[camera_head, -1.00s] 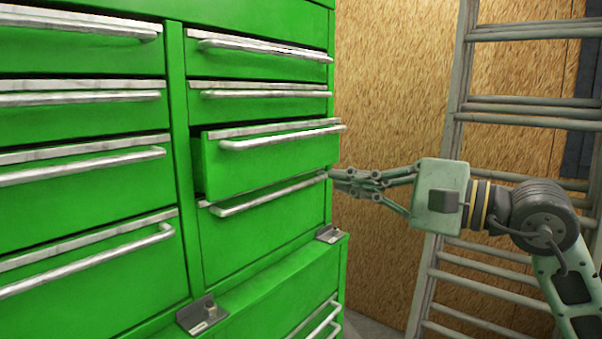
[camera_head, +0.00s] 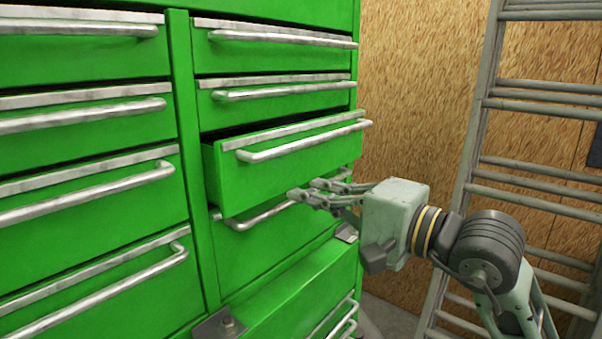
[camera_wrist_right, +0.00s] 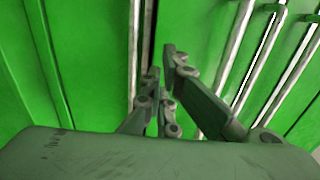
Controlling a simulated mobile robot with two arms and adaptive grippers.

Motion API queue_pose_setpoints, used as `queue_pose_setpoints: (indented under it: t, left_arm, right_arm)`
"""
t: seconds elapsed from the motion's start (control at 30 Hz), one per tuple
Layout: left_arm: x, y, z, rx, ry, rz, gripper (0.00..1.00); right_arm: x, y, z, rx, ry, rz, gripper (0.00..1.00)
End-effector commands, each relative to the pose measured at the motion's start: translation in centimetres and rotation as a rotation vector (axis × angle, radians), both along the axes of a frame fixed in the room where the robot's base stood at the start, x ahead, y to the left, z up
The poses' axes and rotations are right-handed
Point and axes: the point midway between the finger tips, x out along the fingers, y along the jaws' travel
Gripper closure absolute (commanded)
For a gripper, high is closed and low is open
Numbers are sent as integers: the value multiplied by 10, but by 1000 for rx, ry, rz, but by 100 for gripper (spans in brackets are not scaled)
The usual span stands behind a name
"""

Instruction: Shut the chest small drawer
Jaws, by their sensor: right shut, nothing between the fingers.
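The green chest (camera_head: 186,130) has two columns of drawers with silver handles. In its right column, the third small drawer (camera_head: 290,165) stands pulled out, with a dark gap showing above it. Its handle (camera_head: 300,143) runs along its upper front. My right gripper (camera_head: 305,197) is shut and empty in front of this drawer's lower front edge, over the handle of the drawer below. I cannot tell whether it touches the drawer. In the right wrist view, the gripper fingers (camera_wrist_right: 163,85) point at the green fronts and handles. My left gripper is not in view.
A metal ladder (camera_head: 475,190) leans at the right against a chipboard wall (camera_head: 425,90). The other upper drawers look closed. Dark metal brackets (camera_head: 220,327) sit on the ledge below. Open space lies between chest and ladder.

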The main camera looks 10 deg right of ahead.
Motion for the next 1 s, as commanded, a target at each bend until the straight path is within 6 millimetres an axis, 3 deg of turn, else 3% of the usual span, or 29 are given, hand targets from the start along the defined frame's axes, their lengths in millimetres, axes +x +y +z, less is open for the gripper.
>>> queue_pose_setpoints:
  t: [0.1,0.27,0.67,1.0]
  left_arm:
    - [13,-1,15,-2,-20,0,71]
    - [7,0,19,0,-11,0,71]
    - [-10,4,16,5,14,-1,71]
    - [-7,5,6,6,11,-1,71]
  right_arm:
    - [13,11,3,3,3,1,100]
    - [22,17,1,1,2,0,100]
    - [25,19,-1,0,1,0,100]
    - [61,47,-1,1,0,-1,100]
